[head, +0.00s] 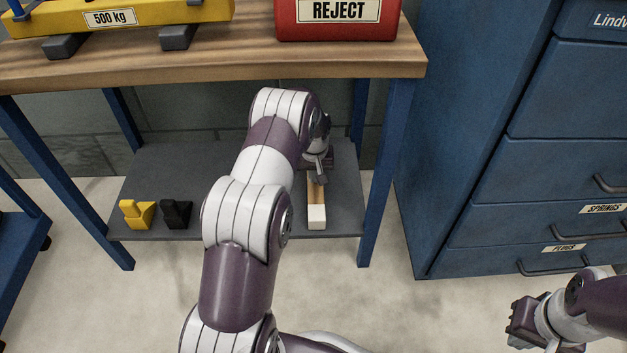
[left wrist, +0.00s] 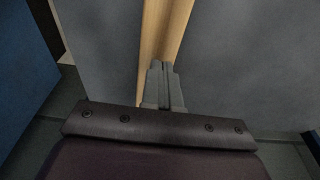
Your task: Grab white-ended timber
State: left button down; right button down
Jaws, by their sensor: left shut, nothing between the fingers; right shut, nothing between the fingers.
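The white-ended timber (head: 317,216) lies on the grey lower shelf of the bench, its white end towards the front edge. Its light wooden length runs back under my left gripper (head: 319,173) and is partly hidden there. In the left wrist view the timber (left wrist: 165,28) stretches away just beyond the left fingertips (left wrist: 162,68). The left fingers are shut together and empty, over the timber; I cannot tell whether they touch it. My right gripper (head: 522,323) is shut and empty, low at the right, far from the timber.
The wooden bench top (head: 210,65) overhangs the shelf (head: 180,180), with blue legs (head: 378,185) at its corners. A yellow block (head: 137,213) and a black block (head: 177,213) sit on the shelf at left. A blue drawer cabinet (head: 475,130) stands right. A red REJECT box (head: 335,25) is on top.

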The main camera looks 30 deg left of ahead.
pick_arm(q)
jog(key=shift+w+a+f+b, duration=0.2)
jog(key=shift+w+f+b, duration=0.2)
jog(key=shift+f+b, duration=0.45)
jog(key=shift+s+r+p, duration=0.2)
jog(key=shift+r+p, duration=0.2)
jog(key=shift+f, duration=0.3)
jog(key=shift+s+d, duration=0.1)
